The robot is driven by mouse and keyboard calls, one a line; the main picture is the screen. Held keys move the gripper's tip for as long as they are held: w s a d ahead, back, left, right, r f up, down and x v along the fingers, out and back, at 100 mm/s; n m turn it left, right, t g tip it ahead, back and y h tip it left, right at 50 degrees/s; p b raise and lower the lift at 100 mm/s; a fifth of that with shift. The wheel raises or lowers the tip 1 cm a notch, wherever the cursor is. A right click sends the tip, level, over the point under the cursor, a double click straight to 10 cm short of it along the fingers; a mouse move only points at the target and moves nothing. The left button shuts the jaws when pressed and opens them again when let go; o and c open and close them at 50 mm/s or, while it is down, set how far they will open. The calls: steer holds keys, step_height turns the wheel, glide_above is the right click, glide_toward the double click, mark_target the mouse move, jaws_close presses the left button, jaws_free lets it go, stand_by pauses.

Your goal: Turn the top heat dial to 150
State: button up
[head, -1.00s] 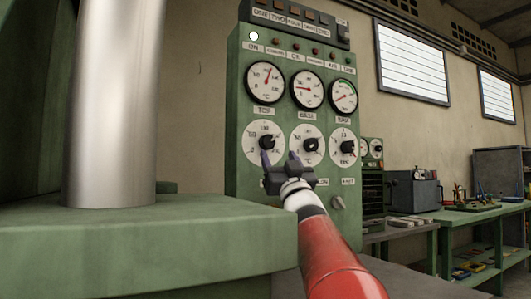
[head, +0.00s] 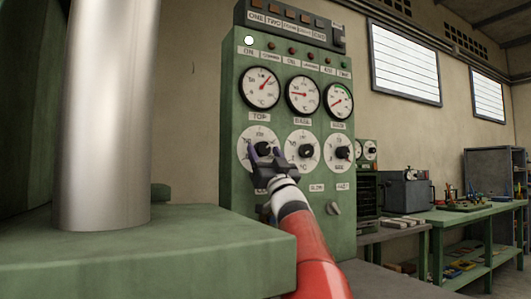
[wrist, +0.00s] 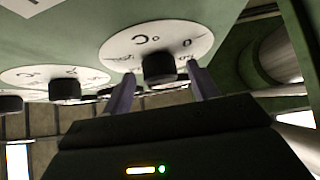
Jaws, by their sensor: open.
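The top heat dial (head: 244,145) is the left one of three white dials on the green control panel, under the label TOP. Its black knob (wrist: 158,68) shows in the wrist view, where the panel appears upside down. My gripper (head: 264,153) is open in front of this dial and hides its lower right part. In the wrist view the two fingertips (wrist: 160,74) stand on either side of the knob, with no clear contact. The knob's pointer and exact setting cannot be read. The gauge (head: 260,88) above has a red needle pointing up and right.
The base dial (head: 302,164) and a third dial (head: 338,162) sit just right of my gripper. A thick metal column (head: 105,120) and a green ledge (head: 170,250) stand at left. A green workbench (head: 480,217) is at right.

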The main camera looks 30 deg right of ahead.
steer(key=c, duration=1)
steer(key=shift+a+m+h+b, duration=0.15)
steer(key=shift+m+h+b, duration=0.2)
steer(key=shift+m+h, duration=1.3)
steer(key=o, duration=1)
